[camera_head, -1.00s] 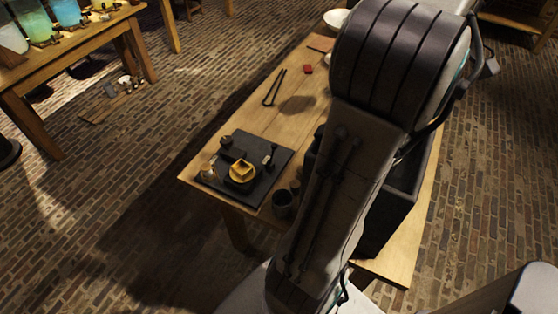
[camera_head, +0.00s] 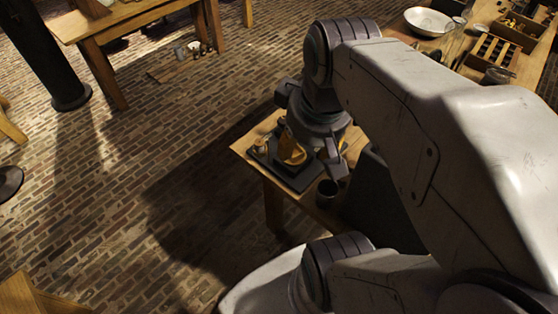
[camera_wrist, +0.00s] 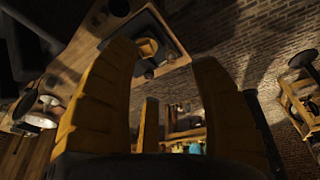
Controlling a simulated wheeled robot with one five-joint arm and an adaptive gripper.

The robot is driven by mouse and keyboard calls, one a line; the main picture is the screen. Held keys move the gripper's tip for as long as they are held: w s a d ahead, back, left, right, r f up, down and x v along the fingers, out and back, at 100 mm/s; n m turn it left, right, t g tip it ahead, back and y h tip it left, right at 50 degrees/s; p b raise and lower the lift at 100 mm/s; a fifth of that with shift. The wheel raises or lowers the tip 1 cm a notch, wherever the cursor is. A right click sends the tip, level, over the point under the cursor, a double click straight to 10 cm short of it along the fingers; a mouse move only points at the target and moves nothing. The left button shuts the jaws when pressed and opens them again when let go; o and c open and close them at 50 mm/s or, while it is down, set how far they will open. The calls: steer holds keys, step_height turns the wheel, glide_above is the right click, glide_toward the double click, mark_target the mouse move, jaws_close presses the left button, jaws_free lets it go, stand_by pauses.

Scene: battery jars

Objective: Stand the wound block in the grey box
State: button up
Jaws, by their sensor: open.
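What looks like the wound block, a yellow squarish piece, sits on a dark tray (camera_wrist: 110,37) in the upper middle of the wrist view (camera_wrist: 147,48). In the head view my gripper (camera_head: 318,155) hangs over that tray at the table's near left corner and covers part of it, so the block cannot be told from the orange fingers there. In the wrist view the orange fingers stand wide apart and nothing is between them; the block shows beyond them. The dark grey box (camera_head: 385,205) stands right of the tray, partly hidden by my arm; its inside is hidden.
A dark cup (camera_head: 327,193) stands between the tray and the grey box. Small items share the tray. A white bowl (camera_head: 428,22) and a compartmented wooden box (camera_head: 492,52) stand at the upper right. Brick floor lies open left of the table.

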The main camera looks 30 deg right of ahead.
steer(key=s+a+f+t+y, duration=0.1)
steer(key=s+a+f, duration=0.1)
steer(key=a, duration=0.3)
steer(key=shift+a+f, duration=0.3)
steer(key=shift+f, duration=0.3)
steer(key=shift+s, duration=0.1)
stand_by(0.8)
